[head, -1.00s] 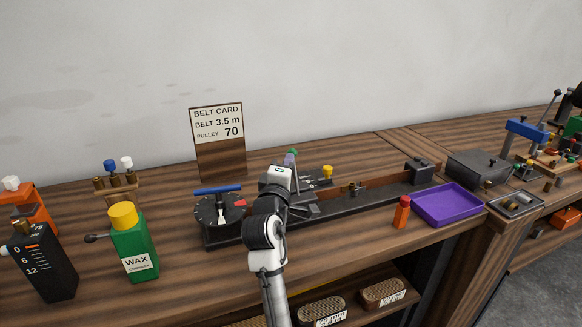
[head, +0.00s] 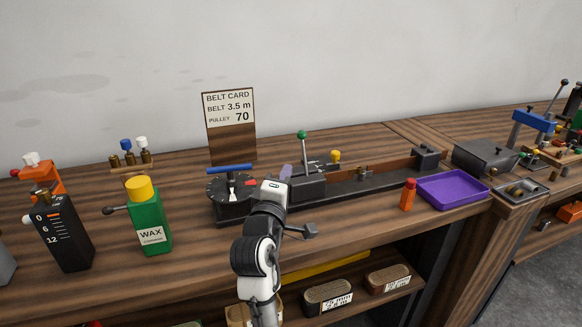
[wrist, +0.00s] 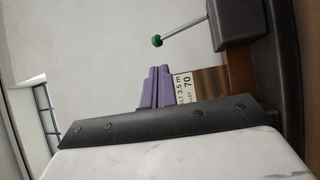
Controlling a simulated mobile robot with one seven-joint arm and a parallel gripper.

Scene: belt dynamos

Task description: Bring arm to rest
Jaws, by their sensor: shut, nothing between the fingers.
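My arm reaches up from the bottom of the head view, in front of the long dark bench device (head: 345,183). My gripper's purple fingers (head: 286,172) point toward the wall, just left of the green-knobbed lever (head: 302,135). In the wrist view the purple fingers (wrist: 154,88) are together with nothing between them. The belt card (wrist: 185,88) shows partly behind them, and the green knob (wrist: 157,40) is apart from them. My forearm hides part of the bench's front edge.
A dial unit (head: 230,198) with a blue bar stands close left of my gripper. A green wax bottle (head: 149,222) is further left. An orange-red bottle (head: 408,194) and a purple tray (head: 453,189) stand to the right. The bench front (head: 200,262) left of my arm is clear.

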